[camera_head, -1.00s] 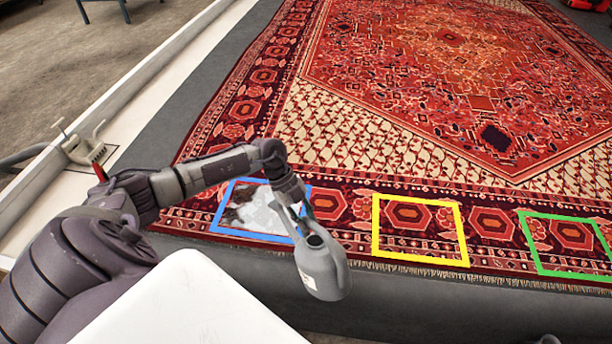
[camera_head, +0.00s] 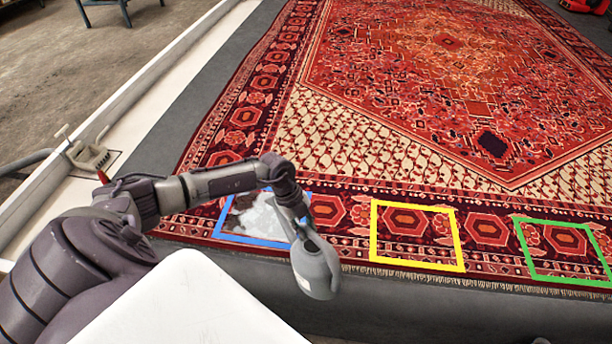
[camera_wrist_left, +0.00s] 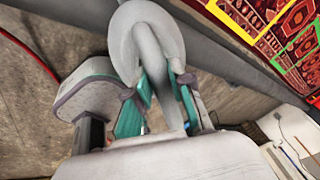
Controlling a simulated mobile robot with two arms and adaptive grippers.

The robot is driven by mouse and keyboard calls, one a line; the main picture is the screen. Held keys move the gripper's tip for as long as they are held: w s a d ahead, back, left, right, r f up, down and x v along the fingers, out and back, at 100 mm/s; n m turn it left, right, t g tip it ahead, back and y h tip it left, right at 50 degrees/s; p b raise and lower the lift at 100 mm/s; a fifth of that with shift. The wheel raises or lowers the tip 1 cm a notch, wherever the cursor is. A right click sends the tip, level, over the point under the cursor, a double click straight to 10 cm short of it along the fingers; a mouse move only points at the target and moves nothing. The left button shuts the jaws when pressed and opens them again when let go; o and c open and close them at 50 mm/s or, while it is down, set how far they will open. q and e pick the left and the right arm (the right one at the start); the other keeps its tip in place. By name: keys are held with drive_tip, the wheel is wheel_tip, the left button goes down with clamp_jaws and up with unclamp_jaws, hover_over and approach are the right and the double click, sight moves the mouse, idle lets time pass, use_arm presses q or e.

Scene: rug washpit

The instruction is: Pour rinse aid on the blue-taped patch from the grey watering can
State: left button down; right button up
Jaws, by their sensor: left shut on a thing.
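The grey watering can (camera_head: 316,266) hangs from my left gripper (camera_head: 304,224), just in front of the rug's near edge. In the left wrist view my left gripper (camera_wrist_left: 163,95) is shut on the handle of the watering can (camera_wrist_left: 145,40), its green-lined fingers on either side. The blue-taped patch (camera_head: 222,229) is on the rug's near border, behind and to the left of the can. A whitish area covers much of it, and my arm hides part of it. No stream of liquid shows. My right gripper is not in view.
A yellow-taped patch (camera_head: 373,237) and a green-taped patch (camera_head: 524,252) lie to the right on the red rug (camera_head: 440,95). A pale kerb (camera_head: 130,117) with a valve-like fitting (camera_head: 88,155) runs along the left. Dark floor before the rug is clear.

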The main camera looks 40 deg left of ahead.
use_arm(q)
drive_tip(key=shift+d+r+t+y+p, duration=0.1)
drive_tip(key=shift+r+t+y+p, duration=0.45)
drive_tip(key=shift+y+p, duration=1.05)
drive_tip(key=shift+w+p, duration=0.1)
drive_tip(key=shift+p, duration=0.45)
